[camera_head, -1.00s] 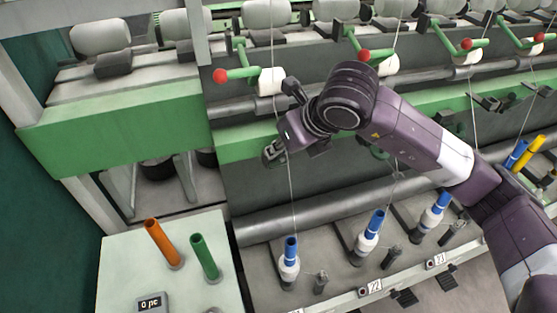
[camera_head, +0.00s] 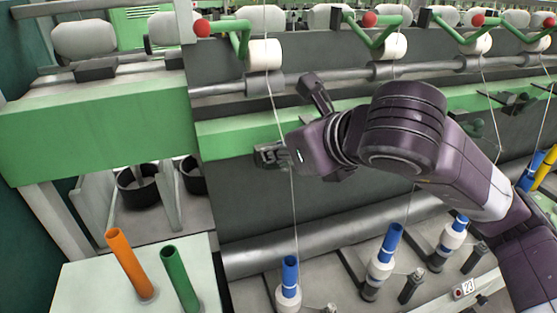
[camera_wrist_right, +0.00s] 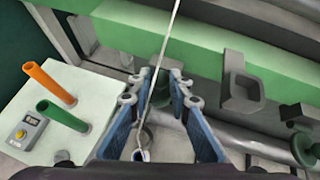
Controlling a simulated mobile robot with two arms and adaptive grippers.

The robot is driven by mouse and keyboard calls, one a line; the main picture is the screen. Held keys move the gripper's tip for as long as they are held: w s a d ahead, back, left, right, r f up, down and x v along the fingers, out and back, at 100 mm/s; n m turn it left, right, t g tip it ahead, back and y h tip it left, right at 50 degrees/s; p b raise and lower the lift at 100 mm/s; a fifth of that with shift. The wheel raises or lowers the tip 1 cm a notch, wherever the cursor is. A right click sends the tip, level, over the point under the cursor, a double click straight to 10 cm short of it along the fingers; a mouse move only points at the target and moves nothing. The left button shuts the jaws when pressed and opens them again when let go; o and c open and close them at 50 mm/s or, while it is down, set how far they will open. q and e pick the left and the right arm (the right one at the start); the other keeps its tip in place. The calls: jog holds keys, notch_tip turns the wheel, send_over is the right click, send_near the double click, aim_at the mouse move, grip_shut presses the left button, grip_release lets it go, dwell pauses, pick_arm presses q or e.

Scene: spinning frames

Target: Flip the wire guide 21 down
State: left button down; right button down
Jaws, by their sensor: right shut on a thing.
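My right gripper (camera_head: 272,155) is at the lower edge of the green beam (camera_head: 235,138), at the leftmost spinning position. It also shows in the wrist view (camera_wrist_right: 160,90), its blue-grey fingers on either side of a white thread (camera_wrist_right: 167,48). It is shut on the wire guide 21, which is mostly hidden by the fingers, so its tilt cannot be told. The thread runs from a white roller (camera_head: 264,55) down to a white bobbin with a blue tube (camera_head: 290,273). My left gripper is not in view.
A neighbouring grey guide bracket (camera_wrist_right: 241,88) sits on the beam to the right. Red-knobbed green levers (camera_head: 232,32) stand above. A pale table (camera_head: 82,287) at lower left holds an orange tube (camera_head: 128,262) and a green tube (camera_head: 180,279).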

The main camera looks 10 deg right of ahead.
jog(key=shift+s, duration=0.1)
dwell(0.4)
jog(key=c, duration=2.1)
grip_release()
jog(key=v, duration=1.2)
jog(key=shift+s+f, duration=0.1)
